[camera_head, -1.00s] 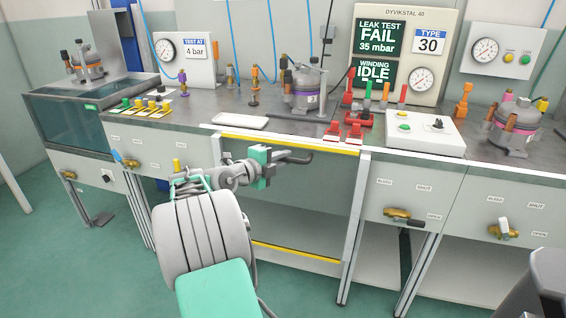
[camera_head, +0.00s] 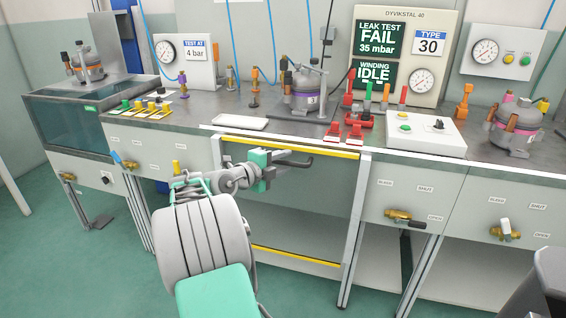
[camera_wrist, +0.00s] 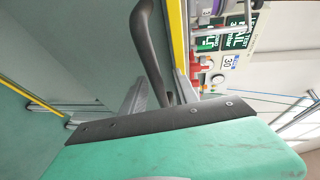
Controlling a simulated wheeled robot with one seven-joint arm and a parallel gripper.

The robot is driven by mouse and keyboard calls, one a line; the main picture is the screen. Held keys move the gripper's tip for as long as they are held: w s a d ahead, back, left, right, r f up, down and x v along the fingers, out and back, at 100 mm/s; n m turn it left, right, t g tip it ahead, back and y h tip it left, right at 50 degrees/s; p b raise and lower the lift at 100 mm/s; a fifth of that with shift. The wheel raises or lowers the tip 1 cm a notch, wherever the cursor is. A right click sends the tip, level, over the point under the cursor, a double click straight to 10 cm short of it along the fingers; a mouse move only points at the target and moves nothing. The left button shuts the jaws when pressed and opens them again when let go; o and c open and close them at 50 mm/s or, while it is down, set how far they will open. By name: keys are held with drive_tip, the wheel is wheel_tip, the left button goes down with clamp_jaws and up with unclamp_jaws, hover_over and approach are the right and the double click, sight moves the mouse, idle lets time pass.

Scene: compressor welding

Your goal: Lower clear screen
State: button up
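The clear screen (camera_head: 310,215) stands in the frame at the front of the bench in the head view. It has a yellow strip along its top edge and another along its bottom edge. Its dark handle (camera_head: 300,161) sticks out just below the top strip. My green gripper (camera_head: 268,170) is at the left part of this handle. In the wrist view the black bent handle (camera_wrist: 150,50) runs down behind the dark edge of my gripper (camera_wrist: 160,125).
Above the screen, the bench carries a white tray (camera_head: 240,123), a compressor (camera_head: 304,95) and red clamps (camera_head: 345,132). A white button box (camera_head: 425,135) stands to the right. Metal uprights (camera_head: 354,230) flank the screen. Brass valves (camera_head: 398,215) are on the right front panels.

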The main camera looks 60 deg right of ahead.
drive_tip(key=v, duration=0.7)
drive_tip(key=shift+a, duration=0.35)
drive_tip(key=shift+w+r+p, duration=0.15)
drive_tip(key=shift+w+p, duration=0.05)
drive_tip(key=shift+p, duration=0.1)
